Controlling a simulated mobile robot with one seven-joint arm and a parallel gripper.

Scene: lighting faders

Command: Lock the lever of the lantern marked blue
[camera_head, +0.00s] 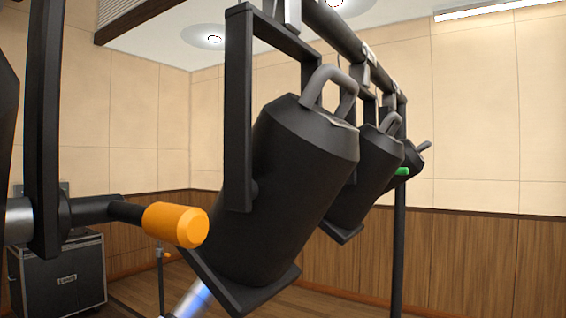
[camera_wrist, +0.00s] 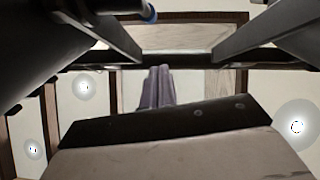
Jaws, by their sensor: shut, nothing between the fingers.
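A blue-tipped lever (camera_wrist: 148,14) shows at the top of the wrist view, partly cut off by the edge, beside dark lantern parts. My gripper (camera_wrist: 160,70) is shut and empty, its fingers together and pointing up in the wrist view. It is below the blue tip in that picture and apart from it. In the head view a large black lantern (camera_head: 300,185) hangs tilted in its yoke at the middle; no blue lever tip shows on it. My gripper's fingers cannot be made out in the head view.
An orange-tipped lever (camera_head: 176,224) sticks out from the near lantern hardware at left. Farther black lanterns (camera_head: 368,175) hang to the right, one with a green tip (camera_head: 402,171). Dark yoke arms (camera_wrist: 108,35) flank the gripper in the wrist view. An amplifier case (camera_head: 62,275) stands at left.

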